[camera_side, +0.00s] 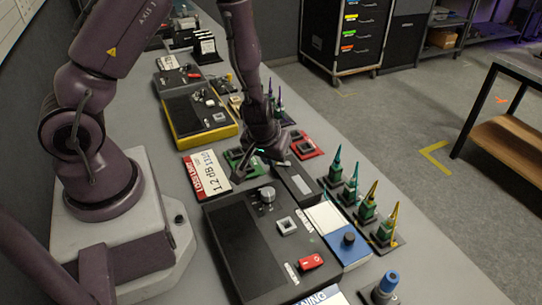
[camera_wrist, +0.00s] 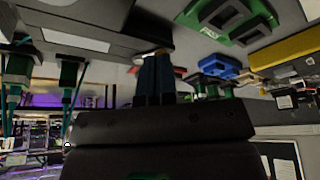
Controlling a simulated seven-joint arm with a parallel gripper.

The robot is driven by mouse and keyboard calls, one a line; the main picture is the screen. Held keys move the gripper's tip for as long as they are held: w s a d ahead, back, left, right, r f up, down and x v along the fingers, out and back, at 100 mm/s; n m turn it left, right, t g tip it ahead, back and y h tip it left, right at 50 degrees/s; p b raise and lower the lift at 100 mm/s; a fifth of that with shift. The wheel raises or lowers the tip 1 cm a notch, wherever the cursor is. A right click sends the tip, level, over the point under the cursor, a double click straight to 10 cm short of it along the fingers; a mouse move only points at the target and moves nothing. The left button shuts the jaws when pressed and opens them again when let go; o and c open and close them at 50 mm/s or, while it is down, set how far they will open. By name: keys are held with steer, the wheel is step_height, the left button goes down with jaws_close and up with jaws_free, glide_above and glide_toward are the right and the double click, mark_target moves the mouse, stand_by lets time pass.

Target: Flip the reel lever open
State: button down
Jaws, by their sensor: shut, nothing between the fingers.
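I cannot make out a reel or its lever for certain in either view. My gripper (camera_side: 270,158) points down over the middle of the bench in the side view, beside a green square-framed part (camera_side: 243,160). In the wrist view the fingers of my gripper (camera_wrist: 155,62) are together with nothing between them. A green frame-shaped part (camera_wrist: 228,18) shows at the top of that view, apart from the fingers. The spot just below my fingertips is partly hidden by my wrist in the side view.
A black box (camera_side: 240,250) with a knob (camera_side: 267,195) and a red switch (camera_side: 311,262) stands in front. Several upright pointed connectors (camera_side: 352,185) line the right bench edge. A yellow-based box (camera_side: 203,122) and a red part (camera_side: 306,146) lie farther back.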

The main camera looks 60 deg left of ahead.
steer(key=shift+a+m, duration=0.3)
steer(key=shift+m, duration=0.4)
steer(key=m+h, duration=0.1)
steer(key=a+m+t, duration=0.1)
steer(key=m, duration=0.1)
steer(key=shift+w+a+m+h, duration=0.15)
steer(key=shift+a+m+h, duration=0.15)
steer(key=shift+h, duration=0.1)
steer(key=m, duration=0.1)
steer(key=w+a+m+h, duration=0.1)
steer(key=m, duration=0.1)
steer(key=m+h, duration=0.1)
steer(key=m, duration=0.1)
steer(key=shift+w+a, duration=0.2)
steer(key=shift+a, duration=0.15)
steer(key=m, duration=0.1)
steer(key=w+m+h, duration=0.1)
steer(key=m, duration=0.2)
steer(key=shift+w+a, duration=0.15)
steer(key=shift+a, duration=0.2)
steer(key=shift+w+a+m+h, duration=0.1)
steer(key=shift+w+m+h, duration=0.2)
steer(key=shift+w, duration=0.4)
steer(key=shift+w+m+g, duration=0.15)
steer(key=shift+m+g, duration=0.15)
steer(key=shift+m, duration=0.1)
